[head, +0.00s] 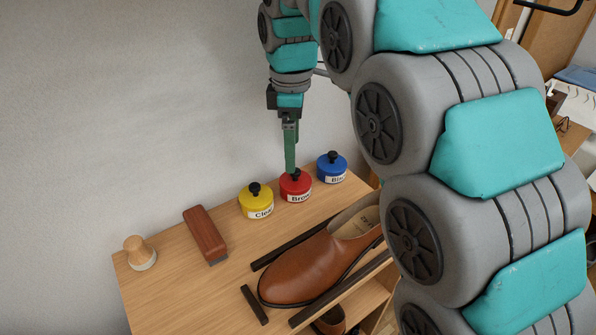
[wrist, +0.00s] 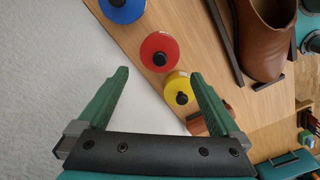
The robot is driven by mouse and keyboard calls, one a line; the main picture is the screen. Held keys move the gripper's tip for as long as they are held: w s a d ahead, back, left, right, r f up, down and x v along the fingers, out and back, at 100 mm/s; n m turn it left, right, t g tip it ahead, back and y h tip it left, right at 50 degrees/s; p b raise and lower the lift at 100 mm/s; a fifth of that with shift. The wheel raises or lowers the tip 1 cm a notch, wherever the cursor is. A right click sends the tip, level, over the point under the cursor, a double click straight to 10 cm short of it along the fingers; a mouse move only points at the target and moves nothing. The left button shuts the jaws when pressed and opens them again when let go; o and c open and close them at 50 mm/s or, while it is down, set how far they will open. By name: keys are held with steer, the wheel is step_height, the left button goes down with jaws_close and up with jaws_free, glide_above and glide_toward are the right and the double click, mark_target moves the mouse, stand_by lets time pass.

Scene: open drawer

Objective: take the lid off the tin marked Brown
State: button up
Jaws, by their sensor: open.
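The red tin (head: 296,187) has a label reading "Bro…", partly cut off by its curve, and a black knob on its lid. The lid is on. It also shows in the wrist view (wrist: 148,48), from above, just past the fingertips. My gripper (head: 291,171) points down at the red tin's knob in the head view, its tips overlapping the knob area. In the wrist view my gripper (wrist: 159,75) has its two green fingers spread wide, with nothing held between them. Whether a finger touches the knob cannot be told.
A yellow tin (head: 256,203) stands left of the red one, and a blue tin (head: 331,168) stands right. A brown shoe (head: 305,268) lies between dark strips in front. A brush (head: 205,234) and a wooden-knobbed dauber (head: 139,251) sit left. A wall rises behind.

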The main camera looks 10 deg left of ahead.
mark_target(295, 176)
steer(key=shift+w+d+f+p, duration=0.1)
steer(key=shift+f+p, duration=0.1)
steer(key=shift+f, duration=1.45)
steer(key=shift+d+f+p, duration=0.1)
steer(key=shift+f+p, duration=0.05)
steer(key=shift+f, duration=1.5)
steer(key=c, duration=1.1)
